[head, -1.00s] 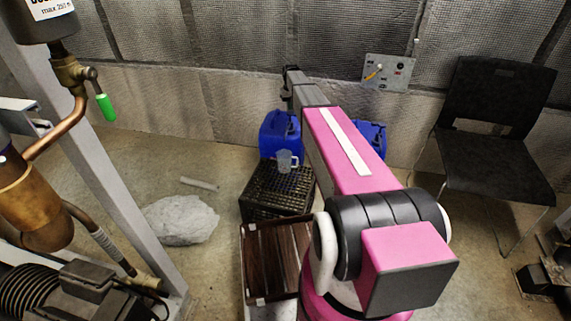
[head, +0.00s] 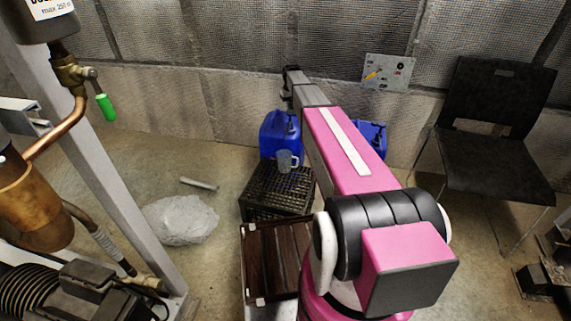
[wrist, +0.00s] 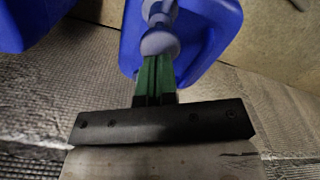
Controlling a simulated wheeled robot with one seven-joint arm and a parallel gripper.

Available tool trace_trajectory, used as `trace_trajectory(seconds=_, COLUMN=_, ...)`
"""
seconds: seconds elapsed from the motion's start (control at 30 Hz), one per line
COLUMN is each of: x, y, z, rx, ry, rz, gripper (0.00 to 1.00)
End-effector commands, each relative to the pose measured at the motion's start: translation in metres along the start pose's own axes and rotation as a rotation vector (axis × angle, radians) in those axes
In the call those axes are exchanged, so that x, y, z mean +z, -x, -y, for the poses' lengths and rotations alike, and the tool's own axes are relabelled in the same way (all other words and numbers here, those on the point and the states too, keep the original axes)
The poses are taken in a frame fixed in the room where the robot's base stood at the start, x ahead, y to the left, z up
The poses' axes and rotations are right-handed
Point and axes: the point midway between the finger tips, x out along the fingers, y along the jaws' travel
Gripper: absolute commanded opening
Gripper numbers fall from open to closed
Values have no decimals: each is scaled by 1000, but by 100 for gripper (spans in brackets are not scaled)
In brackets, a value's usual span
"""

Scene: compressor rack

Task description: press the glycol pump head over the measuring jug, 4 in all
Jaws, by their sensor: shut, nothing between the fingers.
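The measuring jug (head: 286,161) is a small handled cup standing on a black crate in front of a blue canister (head: 280,134); it looks bluish. In the wrist view a rounded grey-blue pump head (wrist: 160,42) stands out against the blue canister (wrist: 205,40). My gripper (wrist: 158,62) has its green fingers shut and empty, their tips at the near edge of the pump head. I cannot tell whether they touch it. In the head view the fingers and pump head are not clear behind my arm.
The black crate (head: 262,203) stands behind a brown slatted box (head: 270,262). Another blue canister (head: 373,137) is partly behind my arm. A black chair (head: 495,180) stands right, pipework and a grey post (head: 120,205) left. A pale lump (head: 180,220) lies on open floor.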

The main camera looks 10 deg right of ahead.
Motion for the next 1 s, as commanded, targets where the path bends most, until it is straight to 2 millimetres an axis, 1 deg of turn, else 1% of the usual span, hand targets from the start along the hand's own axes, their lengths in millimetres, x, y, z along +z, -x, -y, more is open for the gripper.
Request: trace_trajectory(seconds=1.0, x=0, y=-31, z=0, rx=0, ry=0, rz=0, gripper=0)
